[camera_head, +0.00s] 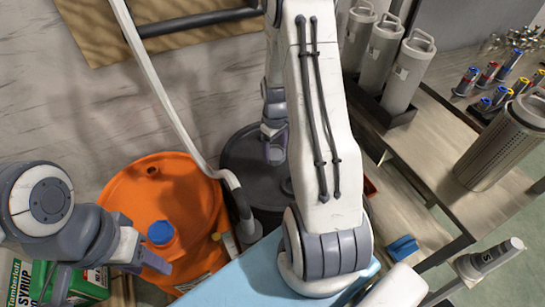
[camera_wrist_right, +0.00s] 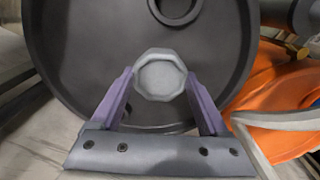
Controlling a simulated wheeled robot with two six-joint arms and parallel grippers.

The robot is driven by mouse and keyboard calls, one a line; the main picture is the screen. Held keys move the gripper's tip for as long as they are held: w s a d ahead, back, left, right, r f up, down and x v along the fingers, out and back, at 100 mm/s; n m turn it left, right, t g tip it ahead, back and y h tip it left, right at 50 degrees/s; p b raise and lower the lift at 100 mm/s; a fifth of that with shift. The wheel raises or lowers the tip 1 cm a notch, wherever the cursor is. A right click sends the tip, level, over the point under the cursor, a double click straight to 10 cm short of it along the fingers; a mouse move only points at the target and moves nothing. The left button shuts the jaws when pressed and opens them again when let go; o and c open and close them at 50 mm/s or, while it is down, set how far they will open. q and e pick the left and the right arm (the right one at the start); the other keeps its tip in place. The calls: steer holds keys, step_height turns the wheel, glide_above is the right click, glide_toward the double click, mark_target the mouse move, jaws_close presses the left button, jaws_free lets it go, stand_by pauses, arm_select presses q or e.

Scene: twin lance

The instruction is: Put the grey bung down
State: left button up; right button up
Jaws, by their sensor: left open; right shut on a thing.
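The grey bung (camera_wrist_right: 160,77), a pale faceted plug, sits between the two purple fingers of my right gripper (camera_wrist_right: 160,92) in the right wrist view. My right gripper (camera_head: 275,150) is shut on it above the dark drum (camera_head: 240,160) in the head view, where my arm hides part of the drum. The drum's top (camera_wrist_right: 85,60) fills much of the wrist view, with a round dark ring (camera_wrist_right: 175,10) at the upper edge. I cannot tell the bung's height above the top. My left gripper (camera_head: 150,262) is open beside the orange drum, at lower left.
The orange drum (camera_head: 185,195) with a blue cap (camera_head: 161,233) stands left of the dark drum. A pale hose (camera_head: 160,90) runs between them. A shelf (camera_head: 435,150) with grey canisters (camera_head: 408,70) is at right. A green syrup box (camera_head: 92,285) is at lower left.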

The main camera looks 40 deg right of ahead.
mark_target(273, 159)
steer(key=shift+w+a+f, duration=0.25)
steer(key=shift+w+f, duration=0.1)
steer(key=shift+f, duration=1.95)
steer(key=shift+f, duration=0.2)
steer(key=o, duration=1.2)
steer(key=shift+r, duration=0.1)
